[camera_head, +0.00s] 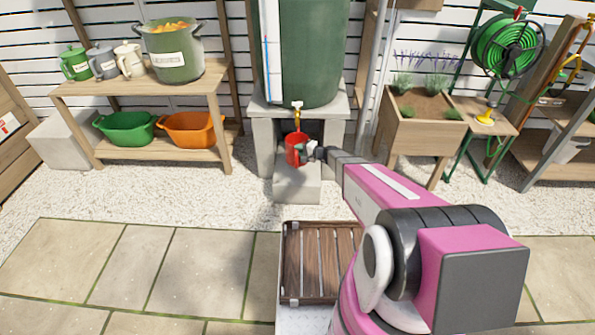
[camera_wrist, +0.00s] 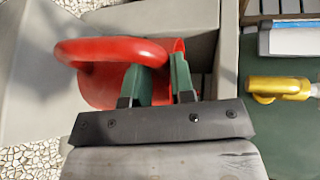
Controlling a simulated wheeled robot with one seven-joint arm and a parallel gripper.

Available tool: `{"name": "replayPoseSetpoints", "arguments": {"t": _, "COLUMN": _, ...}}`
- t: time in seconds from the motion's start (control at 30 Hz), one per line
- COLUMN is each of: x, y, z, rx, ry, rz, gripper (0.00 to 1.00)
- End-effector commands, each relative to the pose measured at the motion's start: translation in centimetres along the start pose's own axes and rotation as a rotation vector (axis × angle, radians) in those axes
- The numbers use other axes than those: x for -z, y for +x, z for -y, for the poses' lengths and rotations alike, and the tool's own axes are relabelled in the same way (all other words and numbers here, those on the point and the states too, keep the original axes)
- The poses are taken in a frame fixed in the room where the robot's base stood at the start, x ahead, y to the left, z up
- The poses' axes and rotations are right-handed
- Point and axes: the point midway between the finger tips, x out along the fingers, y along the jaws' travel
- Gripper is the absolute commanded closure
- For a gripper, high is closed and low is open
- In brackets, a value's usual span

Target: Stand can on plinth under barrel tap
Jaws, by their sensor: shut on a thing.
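The red can (camera_head: 293,151) is at the front of the plinth (camera_head: 297,187), below the barrel tap (camera_head: 298,109). My gripper (camera_head: 307,150) is shut on the can from its right side. In the wrist view the red can (camera_wrist: 112,72) shows between and behind my gripper's green fingertips (camera_wrist: 163,84). The brass tap (camera_wrist: 280,89) is at the right of the wrist view. The green barrel (camera_head: 302,50) stands on a stone stand above. I cannot tell whether the can's base touches the plinth.
A slatted wooden crate (camera_head: 310,262) is at the front. A wooden shelf (camera_head: 140,90) with jugs, a pot and two tubs stands at left. A wooden planter (camera_head: 424,120) and hose reel (camera_head: 502,45) are at right. Gravel around the plinth is clear.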

Motion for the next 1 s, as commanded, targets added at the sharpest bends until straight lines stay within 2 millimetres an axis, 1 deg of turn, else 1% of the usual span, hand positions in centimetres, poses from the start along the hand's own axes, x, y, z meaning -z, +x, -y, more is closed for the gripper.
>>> {"name": "replayPoseSetpoints", "arguments": {"t": 0.2, "x": 0.0, "y": -0.1, "z": 0.2, "rx": 0.014, "ry": -0.021, "rz": -0.001, "gripper": 1.00}}
{"name": "replayPoseSetpoints", "arguments": {"t": 0.33, "x": 0.1, "y": 0.1, "z": -0.3, "rx": 0.017, "ry": -0.025, "rz": -0.001, "gripper": 1.00}}
{"name": "replayPoseSetpoints", "arguments": {"t": 0.47, "x": 0.2, "y": 0.5, "z": -1.8, "rx": 0.017, "ry": -0.025, "rz": -0.001, "gripper": 1.00}}
{"name": "replayPoseSetpoints", "arguments": {"t": 0.7, "x": 0.4, "y": 1.4, "z": -5.2, "rx": 0.017, "ry": -0.025, "rz": -0.001, "gripper": 1.00}}
{"name": "replayPoseSetpoints", "arguments": {"t": 0.93, "x": 0.4, "y": 1.7, "z": -6.5, "rx": 0.018, "ry": -0.026, "rz": -0.002, "gripper": 1.00}}
{"name": "replayPoseSetpoints", "arguments": {"t": 1.0, "x": 0.5, "y": 1.9, "z": -7.2, "rx": 0.017, "ry": -0.027, "rz": -0.001, "gripper": 1.00}}
